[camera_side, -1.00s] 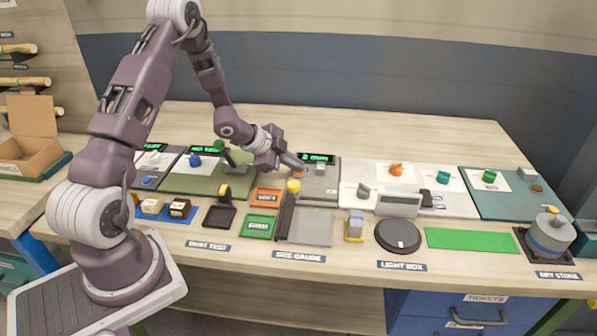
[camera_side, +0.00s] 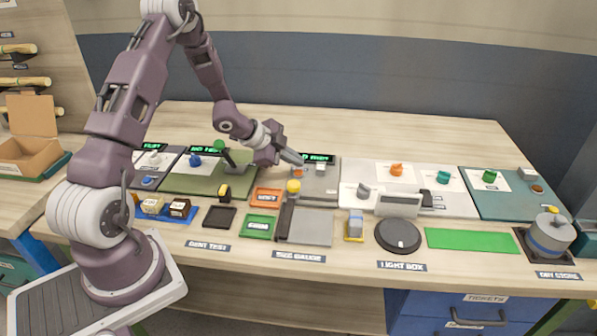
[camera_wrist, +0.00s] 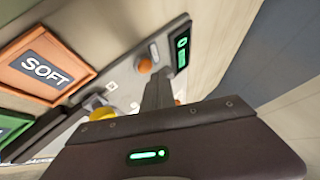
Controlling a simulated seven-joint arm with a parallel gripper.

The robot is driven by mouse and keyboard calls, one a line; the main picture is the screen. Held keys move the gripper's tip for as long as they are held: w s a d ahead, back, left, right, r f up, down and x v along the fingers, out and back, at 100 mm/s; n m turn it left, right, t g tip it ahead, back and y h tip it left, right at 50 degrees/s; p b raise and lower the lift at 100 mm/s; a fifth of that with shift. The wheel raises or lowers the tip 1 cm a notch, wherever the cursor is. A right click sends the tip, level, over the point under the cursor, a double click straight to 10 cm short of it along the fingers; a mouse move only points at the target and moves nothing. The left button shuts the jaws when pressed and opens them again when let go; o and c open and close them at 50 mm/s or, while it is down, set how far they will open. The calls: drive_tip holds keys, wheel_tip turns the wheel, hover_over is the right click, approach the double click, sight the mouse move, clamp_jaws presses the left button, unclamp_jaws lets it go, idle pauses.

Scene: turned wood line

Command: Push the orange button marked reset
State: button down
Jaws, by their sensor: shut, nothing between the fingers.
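An orange round button (camera_side: 298,174) sits on the grey size gauge panel (camera_side: 318,189), below the small green-lit display (camera_side: 319,158). It also shows in the wrist view (camera_wrist: 145,65), just beyond the finger end. Its marking is too small to read. My gripper (camera_side: 301,163) is shut and empty, its tip just above and beside the button in the side view. I cannot tell whether they touch. In the wrist view the shut fingers (camera_wrist: 157,90) hide part of the panel. A small orange-tinted thing (camera_wrist: 178,102) shows beside them, unclear.
A pale block or button (camera_side: 321,168) stands right of the tip. A yellow knob (camera_side: 293,186) rises at the panel's front. The orange SOFT tray (camera_side: 267,197) and a green tray (camera_side: 257,226) lie front-left. The light box panel (camera_side: 376,182) is to the right.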

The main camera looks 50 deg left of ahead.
drive_tip(key=shift+r, duration=2.5)
wheel_tip(320, 180, up, 5)
drive_tip(key=n+y, duration=0.1)
drive_tip(key=y, duration=0.1)
hover_over(295, 172)
drive_tip(key=s+d+r+n+y, duration=0.35)
drive_tip(key=s+r, duration=0.35)
drive_tip(key=r, duration=0.3)
drive_tip(key=s+d+r+n+g+h, duration=0.1)
drive_tip(key=s+d+n+h, duration=0.1)
drive_tip(key=s+d, duration=0.6)
drive_tip(key=s+d+r+n+g+h, duration=0.1)
drive_tip(key=s+d+n, duration=0.3)
drive_tip(key=s, duration=1.2)
drive_tip(key=d+g+h, duration=0.1)
drive_tip(key=d, duration=0.3)
drive_tip(key=shift+r, duration=0.4)
drive_tip(key=shift+s, duration=0.1)
